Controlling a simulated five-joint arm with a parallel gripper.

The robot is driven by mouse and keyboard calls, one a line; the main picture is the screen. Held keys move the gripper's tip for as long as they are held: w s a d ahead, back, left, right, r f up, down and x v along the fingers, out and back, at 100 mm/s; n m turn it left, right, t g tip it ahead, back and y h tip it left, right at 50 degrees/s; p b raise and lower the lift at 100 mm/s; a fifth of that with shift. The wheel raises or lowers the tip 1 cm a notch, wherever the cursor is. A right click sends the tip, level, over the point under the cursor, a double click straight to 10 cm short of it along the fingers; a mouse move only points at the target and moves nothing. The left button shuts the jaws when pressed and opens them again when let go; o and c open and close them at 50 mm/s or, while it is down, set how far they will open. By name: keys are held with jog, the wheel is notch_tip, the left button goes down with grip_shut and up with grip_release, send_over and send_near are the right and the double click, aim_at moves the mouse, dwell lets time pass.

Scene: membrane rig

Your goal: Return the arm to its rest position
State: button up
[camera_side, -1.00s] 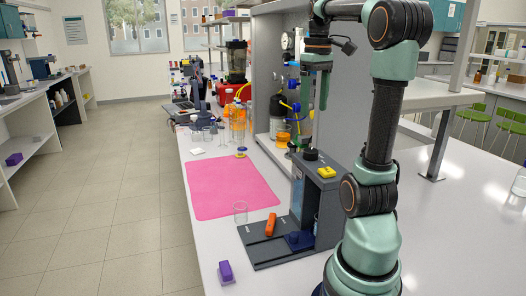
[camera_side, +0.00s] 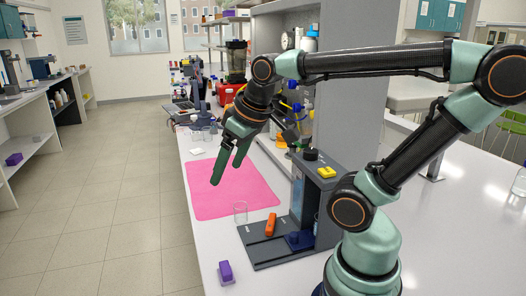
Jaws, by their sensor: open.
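My gripper (camera_side: 230,166) hangs in the air over the pink mat (camera_side: 215,206), its two green fingers spread and pointing down to the left. Nothing shows between the fingers. My arm reaches across from the right, with its forearm roughly level and its elbow high at the right edge. The dark grey rig (camera_side: 325,200) stands just right of and below the gripper, apart from it. An orange piece (camera_side: 270,224) lies on the rig's base.
A purple block (camera_side: 226,271) sits at the bench's front left. A yellow piece (camera_side: 327,172) is on the rig's top. Bottles and instruments crowd the bench behind the gripper. The right bench surface is mostly clear.

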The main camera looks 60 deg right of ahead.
jog(key=a, duration=0.1)
jog(key=a+f, duration=0.1)
jog(key=a, duration=0.1)
jog(key=shift+s+f+t+y, duration=0.15)
jog(key=shift+t+y, duration=0.15)
